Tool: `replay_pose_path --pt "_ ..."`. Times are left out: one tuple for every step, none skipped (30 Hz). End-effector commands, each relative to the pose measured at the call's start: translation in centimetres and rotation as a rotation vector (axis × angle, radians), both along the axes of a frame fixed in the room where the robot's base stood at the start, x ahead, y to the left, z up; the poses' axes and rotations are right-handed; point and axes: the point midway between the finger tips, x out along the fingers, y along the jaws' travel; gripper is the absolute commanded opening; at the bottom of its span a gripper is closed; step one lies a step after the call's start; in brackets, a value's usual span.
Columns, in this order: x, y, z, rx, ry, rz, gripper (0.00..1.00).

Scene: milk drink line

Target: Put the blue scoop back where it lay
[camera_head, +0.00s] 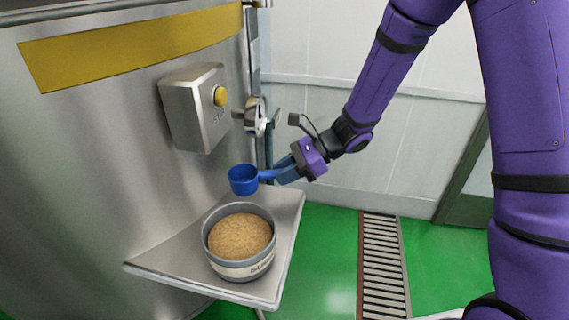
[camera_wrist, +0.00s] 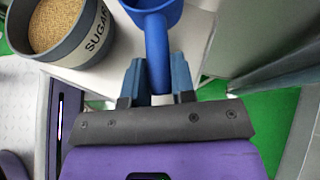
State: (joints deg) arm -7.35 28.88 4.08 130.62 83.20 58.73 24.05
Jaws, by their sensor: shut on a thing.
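The blue scoop (camera_head: 243,180) is held by its handle in my gripper (camera_head: 285,172), above the back edge of the sugar tub in the head view. Its cup opening faces up and looks empty from here. In the wrist view the scoop's handle (camera_wrist: 157,60) sits between the two blue fingers of my gripper (camera_wrist: 158,80), which is shut on it. The sugar tub (camera_head: 240,268), grey with a pale label, stands on the metal shelf and is filled with brown grains. It also shows at the upper left of the wrist view (camera_wrist: 85,48).
The metal shelf (camera_head: 165,262) juts from a large steel tank (camera_head: 90,150). A grey box with a yellow button (camera_head: 190,115) and a metal valve (camera_head: 255,115) are on the tank above the shelf. Bare shelf shows left of the tub. A floor drain (camera_head: 383,265) runs at right.

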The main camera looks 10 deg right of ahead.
Motion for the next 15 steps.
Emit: replay_pose_path --pt "0.0 0.0 -0.5 0.000 0.003 -0.001 0.00" --pt "0.0 0.0 -0.7 0.000 0.002 0.000 0.00" --pt "0.0 0.0 -1.1 0.000 0.002 -0.001 0.00" --pt "0.0 0.0 -1.4 0.000 0.003 -0.001 0.00" --pt "0.0 0.0 -1.6 0.000 0.003 -0.001 0.00" --pt "0.0 0.0 -1.9 0.000 0.002 0.000 0.00" --pt "0.0 0.0 -2.2 0.000 0.002 0.000 0.00" --pt "0.0 0.0 -2.4 0.000 0.002 0.000 0.00" --pt "0.0 0.0 -2.7 0.000 0.003 -0.001 0.00" --pt "0.0 0.0 -2.9 0.000 0.003 -0.001 0.00" --pt "0.0 0.0 -3.1 0.000 0.002 -0.001 0.00" --pt "0.0 0.0 -3.3 0.000 0.001 0.000 0.00" --pt "0.0 0.0 -3.5 0.000 0.001 0.000 0.00" --pt "0.0 0.0 -3.6 0.000 0.001 0.000 0.00" --pt "0.0 0.0 -3.8 0.000 0.001 0.000 0.00"
